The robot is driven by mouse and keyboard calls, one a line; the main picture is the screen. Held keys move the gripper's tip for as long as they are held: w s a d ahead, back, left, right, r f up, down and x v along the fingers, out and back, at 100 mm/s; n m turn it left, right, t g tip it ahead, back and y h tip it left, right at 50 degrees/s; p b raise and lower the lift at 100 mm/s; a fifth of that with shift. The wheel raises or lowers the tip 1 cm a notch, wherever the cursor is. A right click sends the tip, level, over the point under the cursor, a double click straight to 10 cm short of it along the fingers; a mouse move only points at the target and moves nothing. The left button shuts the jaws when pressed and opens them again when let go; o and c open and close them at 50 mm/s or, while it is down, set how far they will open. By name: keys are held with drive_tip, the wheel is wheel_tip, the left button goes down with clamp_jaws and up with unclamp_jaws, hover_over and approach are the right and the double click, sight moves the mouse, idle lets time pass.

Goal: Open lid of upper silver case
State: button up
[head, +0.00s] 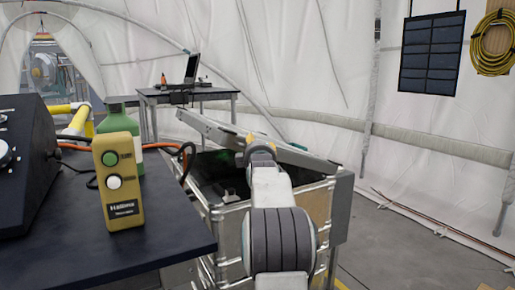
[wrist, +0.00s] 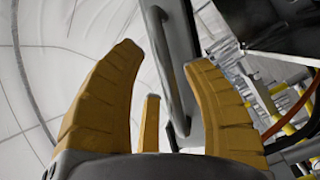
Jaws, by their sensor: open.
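The silver case (head: 316,208) stands right of the dark table in the head view. Its lid (head: 308,160) is raised and tilted, higher at the left, and the dark inside (head: 208,172) shows below it. My arm reaches over the case and hides part of it and the lid. My gripper (wrist: 162,60) is open in the wrist view, with its yellow fingers spread. A grey bar-like handle (wrist: 168,62) shows between the fingertips. I cannot tell whether any finger touches it. In the head view the fingers are hidden behind my arm.
A dark table (head: 160,215) at the left holds a yellow control box (head: 119,180) with two buttons, a green bottle (head: 140,150) and a black console (head: 25,165). A table with a laptop (head: 191,72) stands behind. Floor at the right (head: 420,235) is mostly clear.

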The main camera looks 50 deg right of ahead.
drive_tip(key=shift+c, duration=0.3)
drive_tip(key=shift+r, duration=0.1)
clamp_jaws()
